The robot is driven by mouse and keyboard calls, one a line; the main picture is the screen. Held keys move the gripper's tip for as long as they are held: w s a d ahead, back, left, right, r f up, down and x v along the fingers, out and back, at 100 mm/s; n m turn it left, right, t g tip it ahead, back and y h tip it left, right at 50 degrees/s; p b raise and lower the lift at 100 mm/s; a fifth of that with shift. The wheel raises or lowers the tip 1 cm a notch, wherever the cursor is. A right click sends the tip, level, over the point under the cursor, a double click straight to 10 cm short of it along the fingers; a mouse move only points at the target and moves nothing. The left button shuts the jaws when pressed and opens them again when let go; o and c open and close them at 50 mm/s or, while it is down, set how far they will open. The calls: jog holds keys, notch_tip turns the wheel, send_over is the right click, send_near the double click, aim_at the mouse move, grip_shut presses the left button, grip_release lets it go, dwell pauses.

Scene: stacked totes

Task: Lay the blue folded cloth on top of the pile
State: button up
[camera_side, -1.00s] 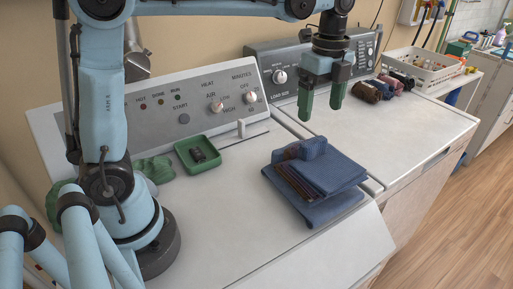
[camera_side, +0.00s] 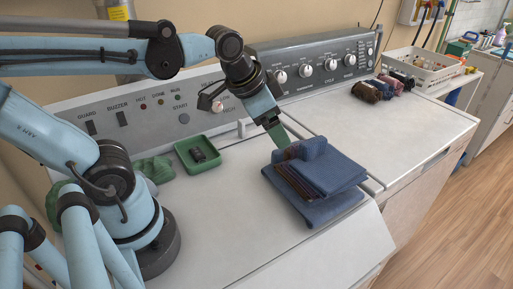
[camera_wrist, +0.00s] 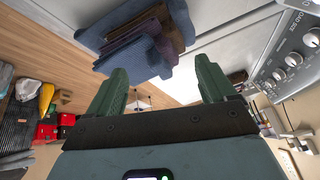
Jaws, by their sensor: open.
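The pile of folded cloths (camera_side: 318,208) lies on the white machine top near its right edge, with blue cloth at the bottom and top and brown and dark layers between. A blue folded cloth (camera_side: 335,172) lies uppermost on its right part, and a bunched bluish piece sits at the back. My gripper (camera_side: 280,138) is tilted at the back left of the pile, close to it; I cannot tell whether it touches. In the wrist view, my gripper (camera_wrist: 158,75) is open with nothing between its green fingers, and the pile (camera_wrist: 125,45) shows past the fingertips.
A green tray (camera_side: 183,160) with a small dark item and crumpled green cloth (camera_side: 155,170) lie left of the pile. Rolled cloths (camera_side: 366,92) and a white basket (camera_side: 420,70) are at the back right. The right machine top (camera_side: 400,135) has free room.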

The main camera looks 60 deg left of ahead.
jog(key=s+f+n, duration=0.1)
jog(key=s+f+n+t, duration=0.1)
jog(key=n, duration=0.1)
jog(key=shift+s+a+f, duration=0.1)
jog(key=shift+a+f, duration=0.1)
jog(key=shift+f, duration=0.2)
dwell(1.1)
